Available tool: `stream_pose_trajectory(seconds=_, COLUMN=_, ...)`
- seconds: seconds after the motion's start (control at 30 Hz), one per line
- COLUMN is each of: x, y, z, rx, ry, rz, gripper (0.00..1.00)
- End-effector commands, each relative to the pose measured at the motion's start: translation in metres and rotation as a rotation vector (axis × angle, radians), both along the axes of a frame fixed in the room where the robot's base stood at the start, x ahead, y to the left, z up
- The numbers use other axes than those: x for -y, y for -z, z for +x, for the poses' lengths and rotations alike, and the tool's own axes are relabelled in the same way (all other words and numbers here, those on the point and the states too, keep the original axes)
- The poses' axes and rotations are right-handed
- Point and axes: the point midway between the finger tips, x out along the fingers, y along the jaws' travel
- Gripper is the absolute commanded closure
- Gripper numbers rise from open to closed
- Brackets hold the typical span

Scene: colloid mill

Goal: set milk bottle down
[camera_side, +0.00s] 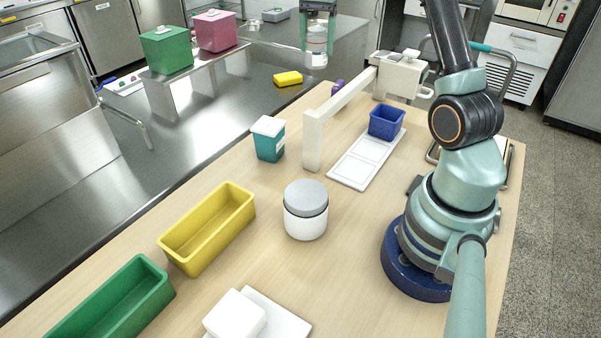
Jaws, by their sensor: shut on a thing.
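My gripper (318,24) hangs down at the top centre, its teal body cut by the frame's upper edge. It is shut on the milk bottle (316,58), a small pale, partly clear bottle held upright between the fingers. The bottle is over the far steel surface, beyond the wooden table. I cannot tell whether its base touches anything. The fingers cover part of its sides and top.
A yellow sponge (288,78) lies left of the bottle. Green (166,50) and pink (216,31) bins stand farther left. A white bracket (313,140), blue basket (386,122), teal box (268,144), grey-lidded jar (305,222) and yellow tray (207,240) occupy the wooden table.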

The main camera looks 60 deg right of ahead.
Motion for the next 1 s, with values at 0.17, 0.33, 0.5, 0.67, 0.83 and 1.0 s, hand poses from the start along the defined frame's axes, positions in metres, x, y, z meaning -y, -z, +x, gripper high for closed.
stream_pose_trajectory(seconds=0.17, x=-0.013, y=-0.014, z=0.003, rx=0.002, ry=-0.006, rz=-0.002, gripper=0.82)
stream_pose_trajectory(seconds=0.33, x=-0.069, y=-0.02, z=0.011, rx=0.001, ry=-0.02, rz=-0.001, gripper=0.82)
stream_pose_trajectory(seconds=0.5, x=-0.152, y=-0.023, z=0.007, rx=0.002, ry=-0.034, rz=-0.001, gripper=0.82)
stream_pose_trajectory(seconds=0.67, x=-0.22, y=-0.022, z=-0.012, rx=0.001, ry=-0.043, rz=-0.001, gripper=0.82)
stream_pose_trajectory(seconds=0.83, x=-0.266, y=-0.018, z=-0.033, rx=0.001, ry=-0.046, rz=-0.001, gripper=0.82)
stream_pose_trajectory(seconds=1.0, x=-0.284, y=-0.013, z=-0.044, rx=0.0, ry=-0.044, rz=0.0, gripper=0.82)
